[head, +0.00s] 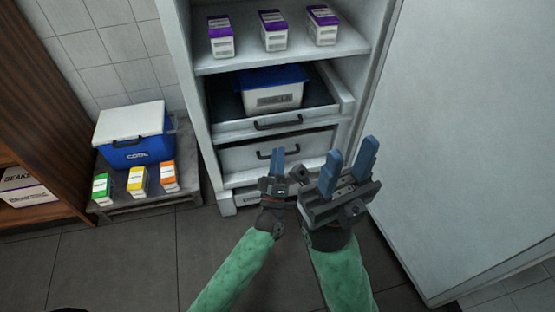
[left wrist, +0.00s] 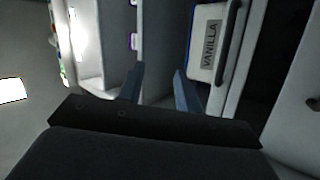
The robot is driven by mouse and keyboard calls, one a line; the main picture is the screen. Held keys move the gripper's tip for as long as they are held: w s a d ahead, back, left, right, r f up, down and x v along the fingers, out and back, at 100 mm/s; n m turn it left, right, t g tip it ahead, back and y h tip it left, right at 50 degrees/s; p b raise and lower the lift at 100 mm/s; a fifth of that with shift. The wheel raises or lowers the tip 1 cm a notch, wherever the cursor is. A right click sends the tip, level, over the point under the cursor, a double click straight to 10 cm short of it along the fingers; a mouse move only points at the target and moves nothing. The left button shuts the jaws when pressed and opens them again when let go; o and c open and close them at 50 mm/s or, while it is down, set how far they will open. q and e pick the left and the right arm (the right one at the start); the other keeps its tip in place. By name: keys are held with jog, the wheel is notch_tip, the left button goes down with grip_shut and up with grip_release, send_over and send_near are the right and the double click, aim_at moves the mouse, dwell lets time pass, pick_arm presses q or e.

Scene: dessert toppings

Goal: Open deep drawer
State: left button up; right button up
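In the head view, an open white cabinet has an upper drawer (head: 248,131) pulled out, with a dark handle (head: 278,122) on its front. Below it is a deeper white drawer front (head: 236,158) that looks shut, with a dark handle (head: 266,154) partly hidden by my left gripper. My left gripper (head: 284,158) is in front of that lower drawer; I cannot tell if it touches the handle. The left wrist view shows its blue fingers (left wrist: 158,72) apart with nothing between them. My right gripper (head: 349,156) is open and empty, to the right of the left one.
A blue-lidded vanilla container (head: 274,92) sits in the upper drawer. Purple-topped cartons (head: 273,32) stand on the shelf above. A blue cooler (head: 137,150) and small cartons (head: 137,182) are on a low stand at left. A large white door (head: 465,120) bounds the right.

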pick_arm(q)
jog(key=w+a+f+n+g, duration=0.1)
jog(key=w+f+n+g, duration=0.15)
jog(key=f, duration=0.75)
jog(key=w+f+n+g, duration=0.1)
jog(key=w+f+g, duration=0.25)
jog(key=f, duration=0.65)
jog(key=w+r+b, duration=0.1)
jog(key=w, duration=0.6)
jog(key=shift+w+d+t, duration=0.3)
jog(key=shift+w+t, duration=0.1)
jog(key=shift+r, duration=0.1)
grip_shut()
